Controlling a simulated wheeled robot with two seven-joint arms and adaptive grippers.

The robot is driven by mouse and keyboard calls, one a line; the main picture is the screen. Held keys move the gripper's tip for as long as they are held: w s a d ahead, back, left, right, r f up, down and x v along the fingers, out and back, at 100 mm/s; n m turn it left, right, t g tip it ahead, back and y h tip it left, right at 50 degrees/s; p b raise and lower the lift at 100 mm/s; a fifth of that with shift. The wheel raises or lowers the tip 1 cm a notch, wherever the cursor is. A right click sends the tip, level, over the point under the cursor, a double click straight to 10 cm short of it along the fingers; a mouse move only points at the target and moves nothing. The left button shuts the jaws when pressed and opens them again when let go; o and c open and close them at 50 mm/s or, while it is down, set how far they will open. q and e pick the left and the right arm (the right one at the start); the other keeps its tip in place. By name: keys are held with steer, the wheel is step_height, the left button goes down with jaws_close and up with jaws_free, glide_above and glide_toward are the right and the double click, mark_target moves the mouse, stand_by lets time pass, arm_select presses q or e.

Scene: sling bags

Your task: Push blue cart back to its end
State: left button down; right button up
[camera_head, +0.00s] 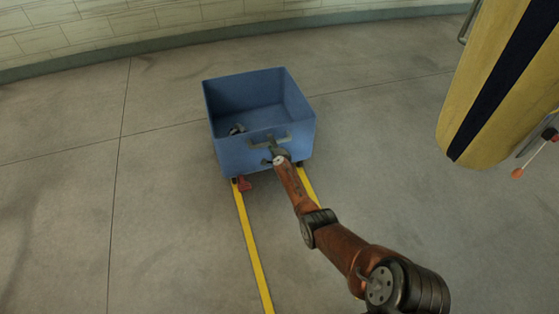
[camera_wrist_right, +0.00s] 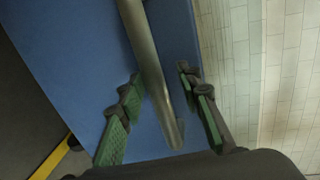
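The blue cart (camera_head: 235,158) is an open box standing at the far end of two yellow floor lines. A grey metal handle (camera_head: 256,143) is on its near wall. My right arm reaches to this wall, with the right gripper (camera_head: 277,155) at the handle's right part. In the right wrist view, the handle bar (camera_wrist_right: 153,75) passes between the green-padded fingers of the right gripper (camera_wrist_right: 160,105). The fingers stand apart with gaps beside the bar, so the gripper is open around it. The blue cart wall (camera_wrist_right: 75,55) is close behind. My left gripper is not in view.
A small dark item (camera_head: 237,129) lies inside the cart. A red piece (camera_head: 243,184) sits at its near left bottom corner. A yellow line (camera_head: 250,245) runs toward me. The floor left is clear.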

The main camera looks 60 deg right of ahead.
steer(key=f+v, duration=0.2)
steer(key=v, duration=1.1)
steer(key=shift+s+f, duration=0.3)
steer(key=shift+f, duration=0.05)
steer(key=shift+d, duration=0.1)
